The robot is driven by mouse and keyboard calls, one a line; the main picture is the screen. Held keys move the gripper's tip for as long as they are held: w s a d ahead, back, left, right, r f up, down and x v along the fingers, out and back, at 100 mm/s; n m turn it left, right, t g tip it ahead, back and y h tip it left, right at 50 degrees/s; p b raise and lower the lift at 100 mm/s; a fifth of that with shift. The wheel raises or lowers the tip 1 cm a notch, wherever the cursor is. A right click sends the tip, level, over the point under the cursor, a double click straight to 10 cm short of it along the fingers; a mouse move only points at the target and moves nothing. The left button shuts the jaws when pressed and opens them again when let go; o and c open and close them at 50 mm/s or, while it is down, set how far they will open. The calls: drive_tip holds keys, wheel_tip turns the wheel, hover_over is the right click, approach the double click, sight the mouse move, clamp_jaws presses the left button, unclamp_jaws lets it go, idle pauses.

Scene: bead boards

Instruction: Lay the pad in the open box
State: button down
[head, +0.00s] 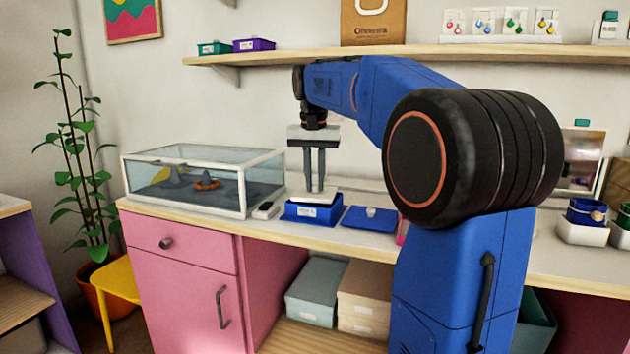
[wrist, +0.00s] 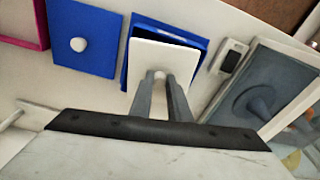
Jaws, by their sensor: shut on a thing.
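My gripper (head: 314,188) points down over the open blue box (head: 314,213) on the counter. Its fingers, also in the wrist view (wrist: 160,82), are shut on the small knob of the white pad (wrist: 165,58). The pad, seen as a thin pale slab in the head view (head: 312,197), is at or just above the box's opening. It covers most of that opening; a blue rim (wrist: 172,29) shows past its far edge in the wrist view. Whether it touches the box I cannot tell. The box's inside is hidden beneath it.
A flat blue lid (head: 369,219) with a white knob lies right of the box. A small dark-and-white device (head: 265,210) stands to its left, beside a glass display case (head: 205,180). A pink-edged item (wrist: 25,22) is beyond the lid in the wrist view.

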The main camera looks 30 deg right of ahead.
sight(315, 187)
drive_tip(key=shift+f, duration=0.6)
idle(0.6)
drive_tip(key=shift+s+f, duration=0.15)
drive_tip(key=shift+f, duration=1.15)
drive_tip(key=shift+w+d+f, duration=0.1)
drive_tip(key=shift+w+f, duration=0.1)
drive_tip(key=shift+f, duration=0.1)
idle(0.5)
drive_tip(key=shift+f, duration=0.1)
drive_tip(key=shift+w+d, duration=0.1)
